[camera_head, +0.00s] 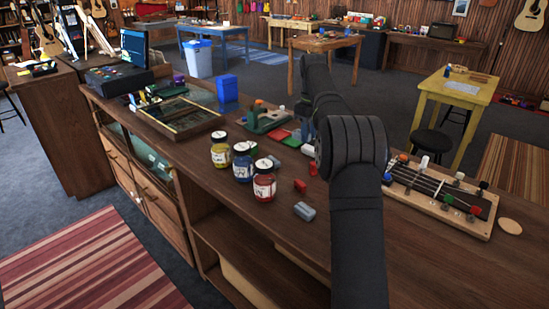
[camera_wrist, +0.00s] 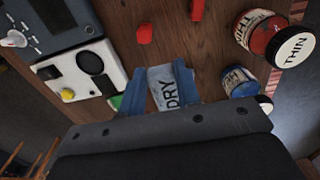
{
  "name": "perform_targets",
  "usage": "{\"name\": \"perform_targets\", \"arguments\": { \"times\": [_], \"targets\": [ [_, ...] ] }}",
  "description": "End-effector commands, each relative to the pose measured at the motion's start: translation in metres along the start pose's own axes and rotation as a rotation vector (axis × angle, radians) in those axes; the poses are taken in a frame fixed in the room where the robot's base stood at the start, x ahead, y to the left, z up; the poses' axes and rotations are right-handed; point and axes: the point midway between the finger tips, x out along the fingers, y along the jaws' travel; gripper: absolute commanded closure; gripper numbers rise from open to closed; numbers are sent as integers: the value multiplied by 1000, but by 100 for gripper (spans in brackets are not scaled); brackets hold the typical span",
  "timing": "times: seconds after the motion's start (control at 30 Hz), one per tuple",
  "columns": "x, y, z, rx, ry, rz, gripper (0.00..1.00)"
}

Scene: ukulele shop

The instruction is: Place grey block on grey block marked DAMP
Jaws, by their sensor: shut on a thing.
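In the wrist view, my gripper (camera_wrist: 163,76) is shut on a grey block (camera_wrist: 168,93) with the dark letters DRY on it. The block sits between the two blue-grey fingers. Another grey block (camera_head: 305,211) lies on the counter, apart from my gripper, near the counter's front edge in the head view. Any marking on it is too small to read. In the head view my arm mostly hides the gripper and the held block.
A red block (camera_head: 300,185) lies close to the loose grey block. Several paint jars (camera_head: 264,182) stand to its left. A stringed wooden board (camera_head: 440,203) lies right of my arm. The wooden counter (camera_head: 285,238) is bare around the loose grey block's front side.

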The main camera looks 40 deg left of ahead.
Motion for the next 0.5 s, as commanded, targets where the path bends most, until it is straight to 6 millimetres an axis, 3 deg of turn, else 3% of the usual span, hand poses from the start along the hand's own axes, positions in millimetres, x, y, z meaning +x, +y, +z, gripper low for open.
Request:
{"name": "perform_targets", "arguments": {
  "times": [0.3, 0.5],
  "targets": [
    [45, -24, -68, -4, -1, -1, 92],
    [61, -33, -95, -2, 0, 0, 92]
  ]
}}
